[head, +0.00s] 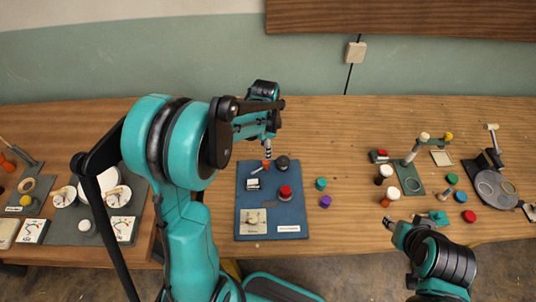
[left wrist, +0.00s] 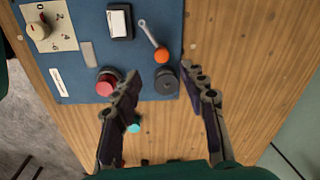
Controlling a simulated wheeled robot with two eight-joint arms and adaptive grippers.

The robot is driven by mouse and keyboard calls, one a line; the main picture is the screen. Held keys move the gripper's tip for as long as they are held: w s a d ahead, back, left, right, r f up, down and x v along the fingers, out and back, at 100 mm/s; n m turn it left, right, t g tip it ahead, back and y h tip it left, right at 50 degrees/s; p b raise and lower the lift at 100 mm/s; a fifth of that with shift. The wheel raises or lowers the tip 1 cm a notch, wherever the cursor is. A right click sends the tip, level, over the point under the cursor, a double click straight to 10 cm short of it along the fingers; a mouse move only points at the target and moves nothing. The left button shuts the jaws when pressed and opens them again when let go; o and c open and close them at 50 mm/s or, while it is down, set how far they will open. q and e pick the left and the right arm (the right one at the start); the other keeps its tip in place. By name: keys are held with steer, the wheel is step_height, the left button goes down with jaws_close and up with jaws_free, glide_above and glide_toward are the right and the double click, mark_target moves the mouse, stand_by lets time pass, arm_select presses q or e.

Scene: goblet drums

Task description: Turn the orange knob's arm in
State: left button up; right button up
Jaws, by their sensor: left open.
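The orange knob (head: 266,163) sits at the end of a short silver arm (head: 256,171) on the blue board (head: 245,205), near its far edge. In the left wrist view the orange knob (left wrist: 162,56) and its silver arm (left wrist: 149,35) show clear of my fingers. My left gripper (head: 268,150) is over the board's far edge; in its wrist view the open, empty fingers (left wrist: 165,88) stand apart on either side of a black knob (left wrist: 166,80). The orange knob lies just ahead of that gap. My right gripper (head: 394,228) is low at the right, away from the board.
The board also bears a red button (head: 285,192), a white switch (head: 253,184) and a dial plate (head: 252,221). A teal piece (head: 320,183) and a purple piece (head: 325,201) lie right of it. More boards with parts stand far left and right.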

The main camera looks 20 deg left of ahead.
mark_target(261, 168)
arm_select(q)
steer(key=shift+w+f+m, duration=0.25)
steer(key=shift+f+m, duration=0.05)
steer(key=shift+f, duration=0.35)
step_height(261, 168, down, 7)
steer(key=b, duration=0.2)
steer(key=shift+w+a+f+b, duration=0.1)
steer(key=shift+a+b, duration=0.05)
steer(key=shift+b, duration=0.2)
jaws_close()
